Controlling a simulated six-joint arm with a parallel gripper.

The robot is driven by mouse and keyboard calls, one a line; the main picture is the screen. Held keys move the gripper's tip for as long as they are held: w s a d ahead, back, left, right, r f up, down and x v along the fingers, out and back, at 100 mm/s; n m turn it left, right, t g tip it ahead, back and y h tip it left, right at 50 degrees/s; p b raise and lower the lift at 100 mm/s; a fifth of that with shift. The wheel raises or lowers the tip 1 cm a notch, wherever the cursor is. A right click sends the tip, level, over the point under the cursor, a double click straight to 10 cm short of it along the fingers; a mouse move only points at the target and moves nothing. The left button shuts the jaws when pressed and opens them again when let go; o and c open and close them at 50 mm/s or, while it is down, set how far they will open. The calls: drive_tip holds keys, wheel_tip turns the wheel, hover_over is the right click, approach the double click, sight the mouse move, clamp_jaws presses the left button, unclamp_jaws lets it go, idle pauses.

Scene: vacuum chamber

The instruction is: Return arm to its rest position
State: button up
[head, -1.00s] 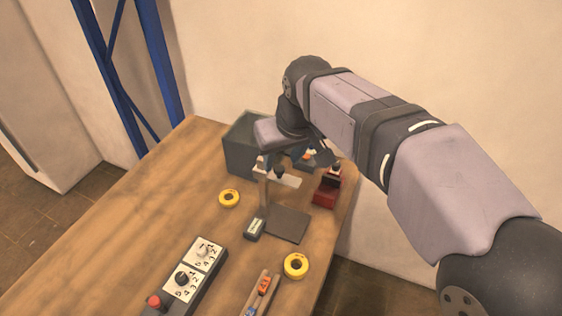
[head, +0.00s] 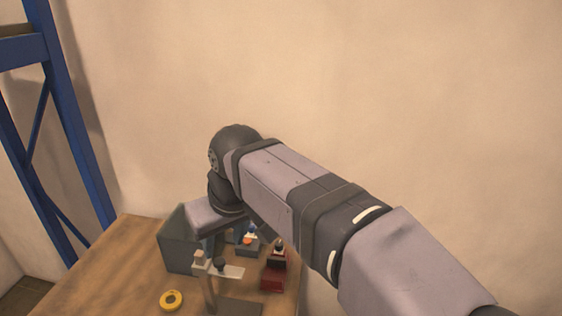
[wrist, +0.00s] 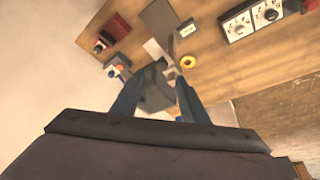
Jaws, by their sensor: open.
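My gripper (wrist: 156,100) shows in the wrist view as two dark blue fingers spread apart, with nothing held between them. In the head view my arm reaches in from the lower right and bends down over the back of the table, beside the grey bin (head: 176,245). The fingertips are mostly hidden there behind my own wrist.
The wooden table (head: 120,270) holds a stand with a pale plate (head: 228,271), a red block-like device (head: 273,279), a yellow ring (head: 171,300) and small blue and orange items (head: 248,243). The wrist view shows a dial box (wrist: 240,25). A blue rack (head: 60,120) stands left; plain wall is behind.

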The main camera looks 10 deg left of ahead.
drive_tip(key=d+f+m+g+h, duration=0.1)
drive_tip(key=d+f+m, duration=0.1)
drive_tip(key=d+f, duration=0.7)
drive_tip(key=d+f+m+h, duration=0.1)
drive_tip(key=d+f+m, duration=0.25)
drive_tip(key=d, duration=0.85)
drive_tip(key=s+d+f+m+g+h+p, duration=0.1)
drive_tip(key=s+d+f+m+g, duration=0.1)
drive_tip(key=s+d+f, duration=0.8)
drive_tip(key=s+d+m, duration=0.1)
drive_tip(key=s+d, duration=0.1)
drive_tip(key=d, duration=0.1)
drive_tip(key=shift+f, duration=0.15)
